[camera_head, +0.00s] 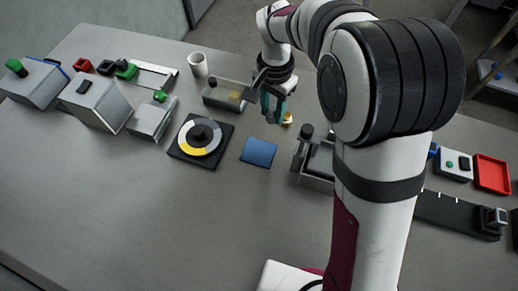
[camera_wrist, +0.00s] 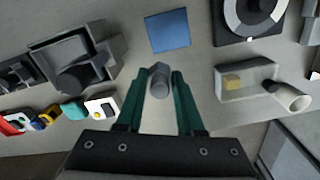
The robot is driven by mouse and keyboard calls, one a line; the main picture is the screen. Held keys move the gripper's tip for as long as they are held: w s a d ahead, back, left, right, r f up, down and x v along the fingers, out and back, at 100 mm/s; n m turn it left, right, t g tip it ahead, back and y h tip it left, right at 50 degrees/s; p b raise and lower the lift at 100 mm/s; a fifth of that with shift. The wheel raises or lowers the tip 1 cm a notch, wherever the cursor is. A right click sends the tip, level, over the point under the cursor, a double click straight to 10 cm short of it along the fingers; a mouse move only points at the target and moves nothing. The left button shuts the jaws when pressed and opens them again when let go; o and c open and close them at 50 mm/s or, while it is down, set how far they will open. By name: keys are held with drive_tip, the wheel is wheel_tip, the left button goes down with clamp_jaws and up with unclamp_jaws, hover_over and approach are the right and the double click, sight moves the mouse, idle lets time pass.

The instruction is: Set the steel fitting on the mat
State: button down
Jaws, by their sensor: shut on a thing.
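The steel fitting (camera_wrist: 159,82) is a small grey cylindrical piece between the green fingers of my gripper (camera_wrist: 160,88) in the wrist view. My gripper is shut on it. In the head view my gripper (camera_head: 272,106) hangs over the table behind the mat, and the fitting is too small there to make out clearly. The mat is a flat blue square (camera_head: 259,152) with nothing on it. It also shows in the wrist view (camera_wrist: 168,32), ahead of the fingertips and apart from the fitting.
A reel disc on a dark base (camera_head: 200,138) lies left of the mat. A clear box (camera_head: 222,96) and a white cup (camera_head: 198,64) stand left of my gripper. A grey device with a dark knob (camera_head: 300,160) stands right of the mat. The table in front is clear.

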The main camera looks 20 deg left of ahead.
sight(259, 152)
drive_tip(key=shift+m, duration=0.3)
drive_tip(key=s+f, duration=0.1)
drive_tip(key=f, duration=0.3)
drive_tip(key=a+f, duration=0.1)
drive_tip(key=f, duration=0.4)
drive_tip(key=s+a+f, duration=0.1)
drive_tip(key=f, duration=0.3)
drive_tip(key=shift+s+a+f, duration=0.2)
drive_tip(key=shift+s, duration=0.1)
drive_tip(key=c, duration=0.5)
unclamp_jaws()
